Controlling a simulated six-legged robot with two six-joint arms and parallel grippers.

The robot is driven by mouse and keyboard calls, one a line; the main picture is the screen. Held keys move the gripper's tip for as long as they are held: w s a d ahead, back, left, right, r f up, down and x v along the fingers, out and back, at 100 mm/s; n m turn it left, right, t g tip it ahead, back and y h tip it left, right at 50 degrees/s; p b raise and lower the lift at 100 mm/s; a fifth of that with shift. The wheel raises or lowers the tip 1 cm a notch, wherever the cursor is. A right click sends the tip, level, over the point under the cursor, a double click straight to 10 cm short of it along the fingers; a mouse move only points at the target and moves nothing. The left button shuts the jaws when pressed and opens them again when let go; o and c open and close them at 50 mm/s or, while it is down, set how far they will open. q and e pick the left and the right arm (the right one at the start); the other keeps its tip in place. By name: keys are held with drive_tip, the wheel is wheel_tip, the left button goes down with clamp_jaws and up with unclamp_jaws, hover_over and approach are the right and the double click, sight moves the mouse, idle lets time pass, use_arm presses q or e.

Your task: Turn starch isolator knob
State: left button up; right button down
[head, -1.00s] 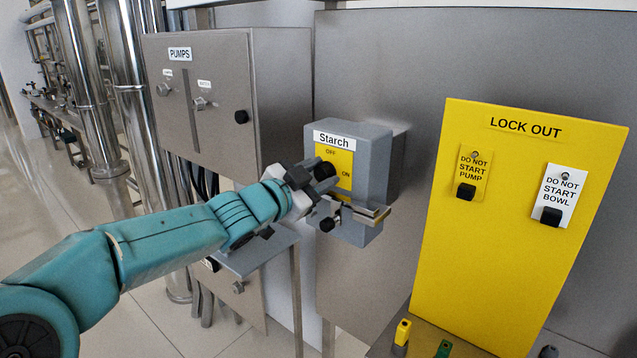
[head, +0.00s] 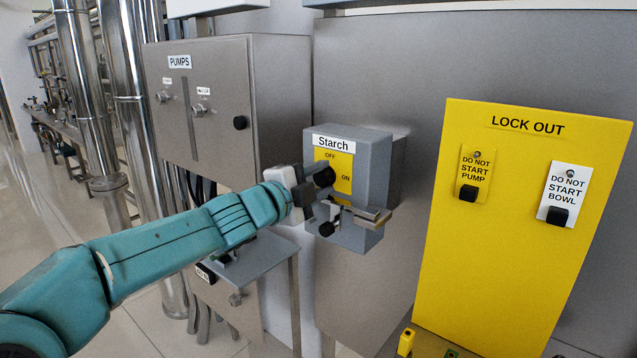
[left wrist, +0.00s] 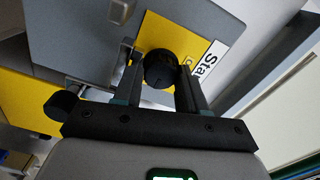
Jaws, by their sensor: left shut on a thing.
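The starch isolator (head: 372,160) is a grey box with a "Starch" label and a yellow plate marked OFF and ON. Its black round knob (head: 325,176) is on the yellow plate. My left gripper (head: 318,185) reaches it from the left. In the left wrist view the knob (left wrist: 160,70) sits between the two fingers of my left gripper (left wrist: 158,82), which is shut on it. The fingers and wrist partly hide the knob and plate in the head view, so its exact pointing is hard to read. My right gripper is not in view.
A metal latch (head: 365,212) juts out below the knob. A grey PUMPS cabinet (head: 221,140) stands left of the isolator. A yellow LOCK OUT board (head: 510,240) with two hanging tags stands to the right. A small grey shelf (head: 255,258) lies below my arm.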

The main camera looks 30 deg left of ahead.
use_arm(q)
drive_tip(key=shift+m, duration=0.3)
drive_tip(key=o, duration=1.1)
drive_tip(key=shift+f, duration=0.1)
drive_tip(key=shift+c, duration=0.2)
drive_tip(key=shift+f, duration=0.1)
drive_tip(key=shift+f, duration=0.1)
